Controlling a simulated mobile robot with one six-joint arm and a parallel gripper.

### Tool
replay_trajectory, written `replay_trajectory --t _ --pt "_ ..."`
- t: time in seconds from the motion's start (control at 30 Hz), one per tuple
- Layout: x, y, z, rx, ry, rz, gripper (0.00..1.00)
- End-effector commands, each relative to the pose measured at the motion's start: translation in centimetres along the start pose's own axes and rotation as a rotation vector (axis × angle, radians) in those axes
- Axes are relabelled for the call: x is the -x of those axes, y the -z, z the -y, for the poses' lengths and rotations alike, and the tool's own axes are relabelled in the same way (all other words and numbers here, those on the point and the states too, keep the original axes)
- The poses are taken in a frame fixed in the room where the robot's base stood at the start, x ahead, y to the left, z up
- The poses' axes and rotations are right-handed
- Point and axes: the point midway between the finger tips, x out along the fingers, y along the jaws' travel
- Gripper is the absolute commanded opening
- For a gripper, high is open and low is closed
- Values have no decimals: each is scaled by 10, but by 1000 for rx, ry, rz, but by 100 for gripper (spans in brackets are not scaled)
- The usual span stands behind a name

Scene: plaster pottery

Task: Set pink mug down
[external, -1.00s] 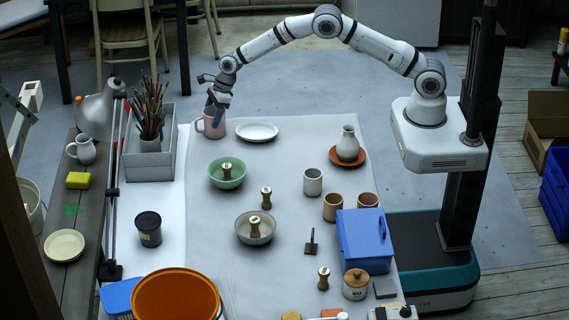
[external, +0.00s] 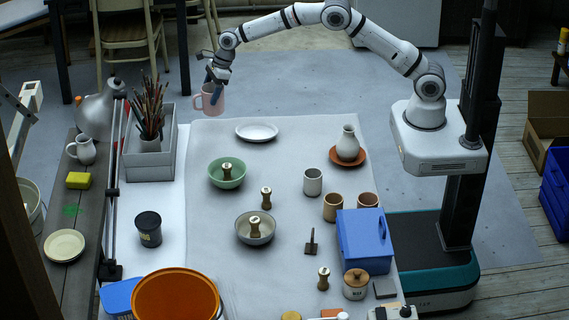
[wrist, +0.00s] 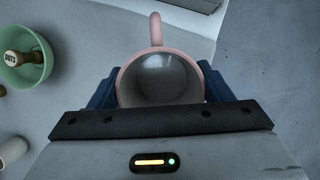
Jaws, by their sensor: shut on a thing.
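The pink mug (external: 206,103) is at the far left end of the table in the external view, upright and apparently raised above the surface. My gripper (external: 213,92) is shut on it from above and behind. In the wrist view the mug (wrist: 160,80) sits between the two blue fingers of my gripper (wrist: 160,92). Its open mouth faces the camera and looks empty inside. Its handle points to the top of the picture.
A white plate (external: 257,132) lies on the cloth near the mug. A green bowl (external: 240,177) with a stamp in it stands closer to the camera. A grey box (external: 172,160) with brushes is at the left. The cloth between box and plate is clear.

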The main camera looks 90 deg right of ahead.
Motion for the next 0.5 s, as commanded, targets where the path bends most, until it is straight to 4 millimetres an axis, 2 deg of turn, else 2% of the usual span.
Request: replay_trajectory --t 0.17,0.27,0.37,0.5 --pt "9 3 -14 51 -20 1 34" --pt "16 12 -37 135 -56 1 34" --pt "25 29 -72 263 -109 1 34" --pt "42 63 -126 470 -195 1 34"
